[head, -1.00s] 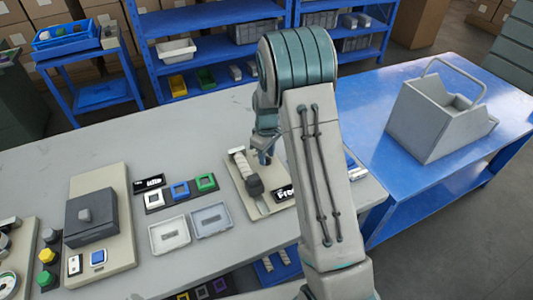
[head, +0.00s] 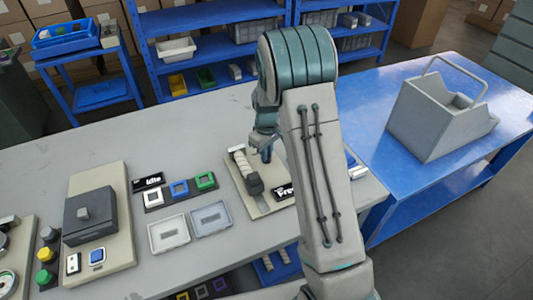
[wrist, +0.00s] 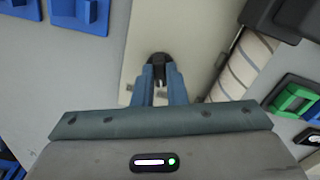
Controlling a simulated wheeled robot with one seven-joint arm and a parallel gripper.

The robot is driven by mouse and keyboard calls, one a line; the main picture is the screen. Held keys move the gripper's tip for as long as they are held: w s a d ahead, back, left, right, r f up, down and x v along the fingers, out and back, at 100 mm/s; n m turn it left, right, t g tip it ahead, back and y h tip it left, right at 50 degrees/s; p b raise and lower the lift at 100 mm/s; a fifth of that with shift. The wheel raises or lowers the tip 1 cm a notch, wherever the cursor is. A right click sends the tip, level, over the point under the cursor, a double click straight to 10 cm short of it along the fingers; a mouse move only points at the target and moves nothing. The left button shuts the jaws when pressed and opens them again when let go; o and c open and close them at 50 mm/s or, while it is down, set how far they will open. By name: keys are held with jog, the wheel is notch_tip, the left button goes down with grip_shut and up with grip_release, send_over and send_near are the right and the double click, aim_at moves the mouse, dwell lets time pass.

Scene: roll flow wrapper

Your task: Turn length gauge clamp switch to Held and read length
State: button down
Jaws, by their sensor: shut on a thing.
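The length gauge stands on a beige plate (head: 240,200) on the bench, with a pale ribbed roll (head: 240,163) and a dark block (head: 253,184). A black display (head: 284,191) at its front right shows white letters starting "Fre"; my arm hides the rest. My gripper (head: 266,156) is over the plate, right of the ribbed roll. In the wrist view my gripper (wrist: 160,84) has its two blue fingers closed on a small black part, which looks like the clamp switch (wrist: 160,60). The fingers partly cover it, so its setting cannot be told. No length reading is legible.
Left of the gauge are two pale trays (head: 168,234), framed coloured blocks (head: 180,188) and an "Idle" display (head: 148,181). A grey machine (head: 90,215) stands farther left. A blue table (head: 420,180) with a grey bin (head: 435,115) is at right. Bench behind the gauge is clear.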

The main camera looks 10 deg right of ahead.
jog(key=m+b, duration=0.1)
jog(key=m, duration=0.4)
jog(key=shift+m+b, duration=0.35)
jog(key=shift+m, duration=2.15)
jog(key=c, duration=1.5)
grip_release()
jog(key=shift+o, duration=0.2)
notch_tip(320, 180, up, 14)
